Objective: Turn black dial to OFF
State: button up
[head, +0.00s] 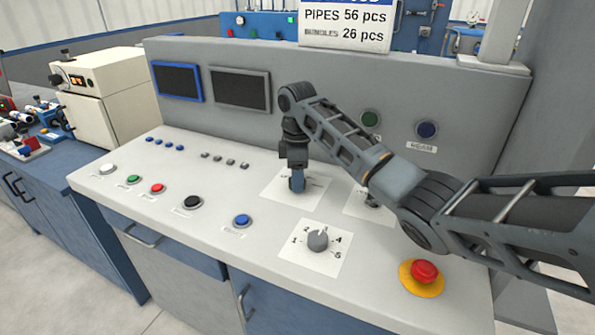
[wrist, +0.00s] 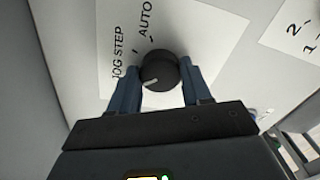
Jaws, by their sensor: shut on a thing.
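The black dial (wrist: 160,70) sits on a white label plate (wrist: 205,25) in the wrist view. The words JOG STEP and AUTO are readable on the plate beside the dial. No OFF label can be read; part of the plate is hidden by my fingers. A white mark on the dial lies toward its lower left in that view. My gripper (wrist: 161,80) is shut on the dial, one blue finger on each side. In the head view my gripper (head: 297,184) points down at its plate (head: 310,195) and hides the dial.
A grey dial (head: 318,240) with numbers stands in front of my gripper. A red emergency button (head: 424,272) is at front right. Another plate (head: 358,206) is partly behind my arm. The back panel (head: 240,88) rises behind, and several push buttons line the left.

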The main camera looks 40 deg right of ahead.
jog(key=shift+n+p, duration=0.6)
jog(key=shift+n, duration=1.3)
jog(key=o, duration=1.1)
jog(key=shift+c, duration=0.2)
notch_tip(320, 180, up, 8)
jog(key=shift+f+b, duration=0.1)
jog(key=shift+b, duration=0.2)
jog(key=shift+a, duration=0.1)
